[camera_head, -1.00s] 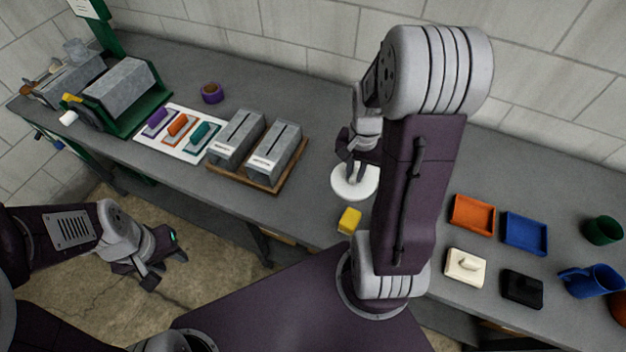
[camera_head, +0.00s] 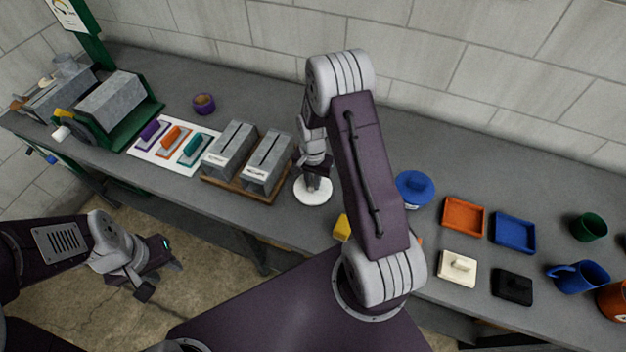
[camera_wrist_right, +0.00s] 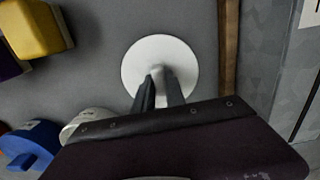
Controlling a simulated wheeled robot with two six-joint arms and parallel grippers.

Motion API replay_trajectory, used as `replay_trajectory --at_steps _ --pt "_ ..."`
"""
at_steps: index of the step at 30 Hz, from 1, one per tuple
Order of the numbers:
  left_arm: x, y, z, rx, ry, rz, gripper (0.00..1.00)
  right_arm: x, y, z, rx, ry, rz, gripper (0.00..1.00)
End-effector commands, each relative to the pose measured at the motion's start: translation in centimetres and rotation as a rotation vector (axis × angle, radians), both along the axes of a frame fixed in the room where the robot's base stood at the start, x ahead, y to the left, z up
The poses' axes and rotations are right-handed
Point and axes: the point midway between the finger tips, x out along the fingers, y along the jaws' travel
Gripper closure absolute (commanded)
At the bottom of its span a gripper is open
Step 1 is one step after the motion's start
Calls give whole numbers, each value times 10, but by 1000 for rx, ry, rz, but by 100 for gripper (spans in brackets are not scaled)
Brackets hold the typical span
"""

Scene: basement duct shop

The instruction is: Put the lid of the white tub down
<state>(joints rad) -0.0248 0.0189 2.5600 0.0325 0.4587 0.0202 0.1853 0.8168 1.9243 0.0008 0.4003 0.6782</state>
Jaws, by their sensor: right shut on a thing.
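The white lid (camera_head: 313,192) is a round disc beside the wooden board, low over or on the bench; I cannot tell if it touches. My right gripper (camera_head: 314,178) is shut on the lid's knob from above. In the right wrist view the lid (camera_wrist_right: 160,50) lies level beyond the fingers (camera_wrist_right: 160,95). A white round thing, probably the white tub (camera_wrist_right: 90,118), shows in part in that view, behind my gripper's body. In the head view my arm hides it. My left gripper (camera_head: 160,272) is empty, with its fingers apart, over the floor left of the bench.
The wooden board (camera_head: 250,190) with two grey slotted blocks stands just left of the lid. A yellow block (camera_head: 342,228) lies near the front edge. A blue lidded tub (camera_head: 415,188) and orange (camera_head: 463,217) and blue (camera_head: 515,232) trays are further right.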

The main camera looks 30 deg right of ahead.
Motion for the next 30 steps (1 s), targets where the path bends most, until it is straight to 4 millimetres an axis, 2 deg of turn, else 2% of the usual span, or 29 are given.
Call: replay_trajectory --at_steps 8,9,10,11,19,23,26,30 --pt "0 0 -4 0 0 0 64 0 0 -5 0 0 0 100" --pt "0 0 -3 0 0 0 64 0 0 -3 0 0 0 74" --pt "0 0 -3 0 0 0 64 0 0 -3 0 0 0 65" --pt "0 0 -3 0 0 0 64 0 0 -3 0 0 0 63" --pt "0 0 -2 0 0 0 64 0 0 -2 0 0 0 63" --pt "0 0 -1 0 0 0 64 1 0 6 0 -3 0 63" --pt "0 0 -4 0 0 0 64 1 0 23 0 -4 0 63" --pt "0 0 -8 0 0 0 64 2 -1 59 -2 -8 0 63"
